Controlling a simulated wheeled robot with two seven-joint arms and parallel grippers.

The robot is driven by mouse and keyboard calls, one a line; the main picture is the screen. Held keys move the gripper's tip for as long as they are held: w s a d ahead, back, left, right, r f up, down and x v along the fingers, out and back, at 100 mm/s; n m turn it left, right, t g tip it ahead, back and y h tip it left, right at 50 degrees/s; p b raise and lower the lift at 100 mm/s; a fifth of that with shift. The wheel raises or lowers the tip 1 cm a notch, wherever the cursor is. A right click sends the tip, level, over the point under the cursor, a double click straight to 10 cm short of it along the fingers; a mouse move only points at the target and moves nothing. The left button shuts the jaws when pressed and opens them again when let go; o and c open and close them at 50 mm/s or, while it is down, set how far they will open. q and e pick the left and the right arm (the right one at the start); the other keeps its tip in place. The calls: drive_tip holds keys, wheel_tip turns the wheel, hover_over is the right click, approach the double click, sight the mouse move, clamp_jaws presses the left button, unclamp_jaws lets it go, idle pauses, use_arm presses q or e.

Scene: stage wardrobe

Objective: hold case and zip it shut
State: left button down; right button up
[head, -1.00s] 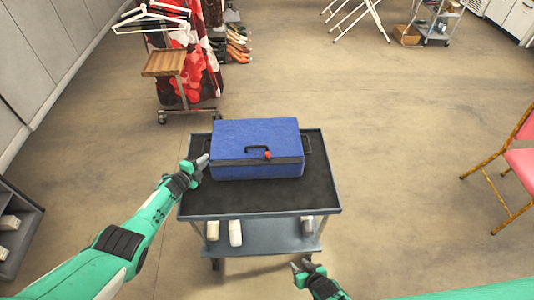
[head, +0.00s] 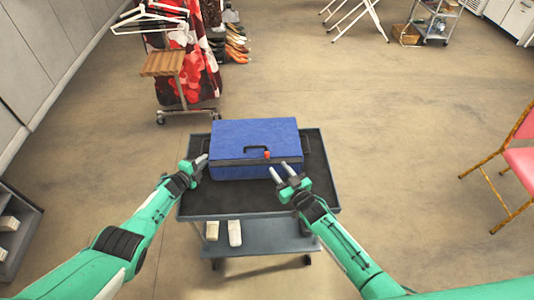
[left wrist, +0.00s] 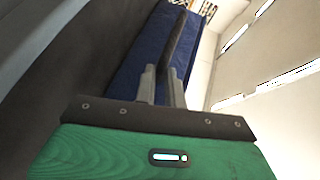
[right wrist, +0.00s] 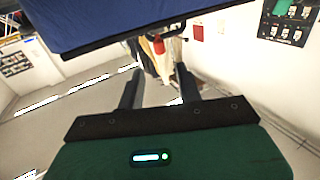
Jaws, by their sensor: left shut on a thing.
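The blue case (head: 254,134) lies closed-looking on the cart, with a dark band along its front and a dark handle (head: 258,148). A red zip pull (head: 267,154) sits on the front, right of the middle; it also shows in the right wrist view (right wrist: 158,44). I cannot tell how far the zip is closed. My left gripper (head: 204,161) is at the case's left end, shut on a dark side handle (left wrist: 176,40). My right gripper (head: 279,172) is open and empty just in front of the case, near the pull and apart from it.
The case stands on the dark top of a grey cart (head: 230,201); white bottles (head: 235,232) stand on its lower shelf. A clothes rack (head: 187,116) is behind left, a pink chair (head: 522,160) at the right.

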sight(268, 153)
drive_tip(key=x, duration=0.9)
drive_tip(key=shift+w+a, duration=0.1)
drive_tip(key=shift+w, duration=0.05)
clamp_jaws()
